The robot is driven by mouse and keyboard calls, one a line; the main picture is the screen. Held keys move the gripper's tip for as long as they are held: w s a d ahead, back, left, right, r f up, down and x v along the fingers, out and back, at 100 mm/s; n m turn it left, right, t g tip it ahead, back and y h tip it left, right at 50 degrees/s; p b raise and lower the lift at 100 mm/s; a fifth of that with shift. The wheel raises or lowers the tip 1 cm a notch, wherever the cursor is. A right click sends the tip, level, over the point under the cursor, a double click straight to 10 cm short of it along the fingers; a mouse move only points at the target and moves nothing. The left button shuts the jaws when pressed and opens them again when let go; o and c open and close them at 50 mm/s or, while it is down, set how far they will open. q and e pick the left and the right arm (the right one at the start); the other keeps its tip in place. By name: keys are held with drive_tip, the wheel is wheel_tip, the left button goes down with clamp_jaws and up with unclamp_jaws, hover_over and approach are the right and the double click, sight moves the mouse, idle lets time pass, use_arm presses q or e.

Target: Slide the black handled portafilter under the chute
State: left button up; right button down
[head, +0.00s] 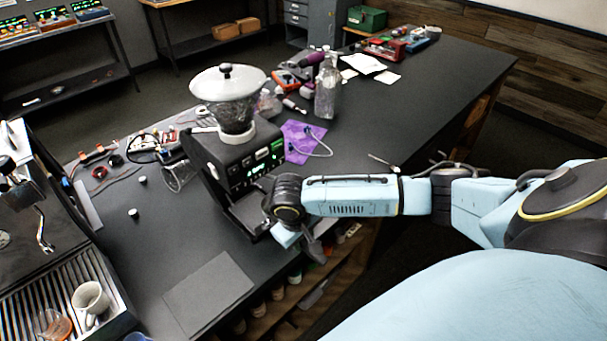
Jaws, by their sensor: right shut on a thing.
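The grinder (235,150) stands on the dark bench, with a clear hopper and white lid on top and lit displays on its front. Its chute cannot be made out from this angle. My right gripper (292,240) is low in front of the grinder, at the bench's near edge, and my wrist covers part of the grinder's front. It is shut on the black handled portafilter, whose dark handle (314,248) seems to stick out below it. The portafilter's basket is hidden, so I cannot tell whether it is under the chute. My left gripper is out of view.
A grey mat (208,292) lies on the bench front. The espresso machine (45,245) is at left, with a white cup (90,302) on its drip tray. The far bench is partly clear.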

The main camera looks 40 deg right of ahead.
drive_tip(key=shift+w+a+f, duration=0.1)
drive_tip(key=shift+w+f, duration=0.3)
drive_tip(key=shift+w, duration=0.4)
drive_tip(key=shift+w+a+f, duration=0.1)
drive_tip(key=shift+w+f, duration=0.3)
drive_tip(key=shift+w, duration=0.4)
drive_tip(key=shift+w+a+f, duration=0.1)
drive_tip(key=shift+w+f, duration=0.05)
drive_tip(key=shift+w, duration=1.2)
drive_tip(key=shift+w+f+b, duration=0.2)
drive_tip(key=shift+w+b, duration=0.35)
drive_tip(key=shift+b, duration=0.15)
drive_tip(key=shift+w+a+b, duration=0.1)
drive_tip(key=shift+w+b, duration=0.8)
drive_tip(key=shift+b, duration=0.1)
drive_tip(key=shift+w+f, duration=0.1)
drive_tip(key=shift+f, duration=0.1)
drive_tip(key=shift+f, duration=0.1)
drive_tip(key=c, duration=1)
unclamp_jaws()
drive_tip(key=shift+c, duration=0.2)
drive_tip(key=shift+f, duration=0.1)
drive_tip(key=a+r, duration=0.1)
drive_tip(key=r, duration=0.8)
drive_tip(key=a+r, duration=0.1)
drive_tip(key=r, duration=0.3)
drive_tip(key=shift+s+a+r, duration=0.15)
drive_tip(key=shift+s+a, duration=0.05)
drive_tip(key=shift+a, duration=0.15)
